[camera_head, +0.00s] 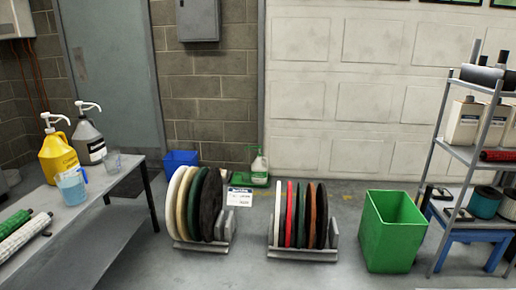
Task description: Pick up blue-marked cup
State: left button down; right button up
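A clear cup with blue on it (71,188) and a handle on its right side stands upright on the grey table (85,250) at the left. Whether the blue is a marking or liquid inside is too small to tell. Neither of my grippers is in view.
Green and white rollers (22,238) lie in front. Racks of round pads (200,205) (300,215), a green bin (390,235) and a shelf (455,150) stand on the floor to the right.

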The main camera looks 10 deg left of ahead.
aim_at(111, 160)
jog(key=u, duration=0.2)
jog(key=i, duration=2.3)
jog(key=u, duration=1.85)
jog(key=i, duration=1.45)
jog(key=u, duration=0.9)
